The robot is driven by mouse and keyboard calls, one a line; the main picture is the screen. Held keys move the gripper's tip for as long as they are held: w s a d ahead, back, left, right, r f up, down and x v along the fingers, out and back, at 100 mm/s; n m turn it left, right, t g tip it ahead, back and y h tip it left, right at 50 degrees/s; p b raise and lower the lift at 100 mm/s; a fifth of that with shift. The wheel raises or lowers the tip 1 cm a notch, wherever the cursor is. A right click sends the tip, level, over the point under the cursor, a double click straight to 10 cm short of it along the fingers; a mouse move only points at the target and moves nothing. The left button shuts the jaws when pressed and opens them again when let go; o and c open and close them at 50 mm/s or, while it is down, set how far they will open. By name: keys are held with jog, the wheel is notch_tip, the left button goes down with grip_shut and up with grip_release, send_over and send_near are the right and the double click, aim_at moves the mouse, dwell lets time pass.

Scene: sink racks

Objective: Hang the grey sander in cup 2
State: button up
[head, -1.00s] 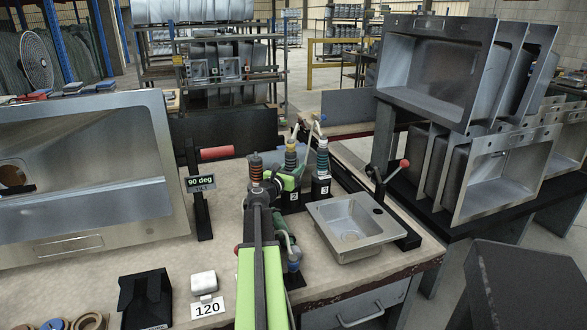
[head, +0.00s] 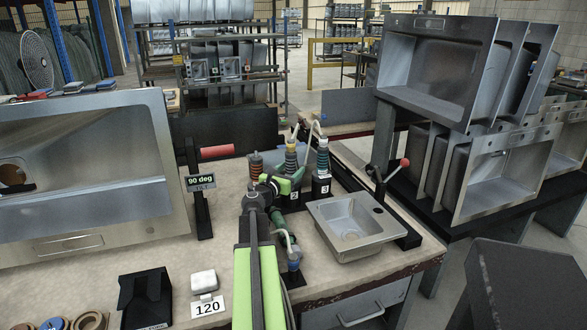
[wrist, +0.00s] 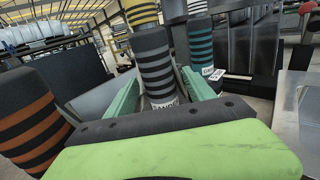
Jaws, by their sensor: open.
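The grey sander (wrist: 155,62), a dark cylinder with grey stripes and a white label low down, stands upright just ahead of my gripper in the wrist view. My gripper (wrist: 160,88) is open, its green fingers to either side of the sander's lower part; contact cannot be told.
A teal-striped sander (head: 322,158) stands at the label 3 cup, right. An orange-striped sander (head: 256,166) stands left; it is close in the wrist view (wrist: 30,120). A small sink (head: 345,225) lies right, a large tilted sink (head: 90,215) left.

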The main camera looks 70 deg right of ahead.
jog(key=w+a, duration=0.1)
jog(key=a, duration=0.8)
jog(key=shift+s+a, duration=0.1)
dwell(0.4)
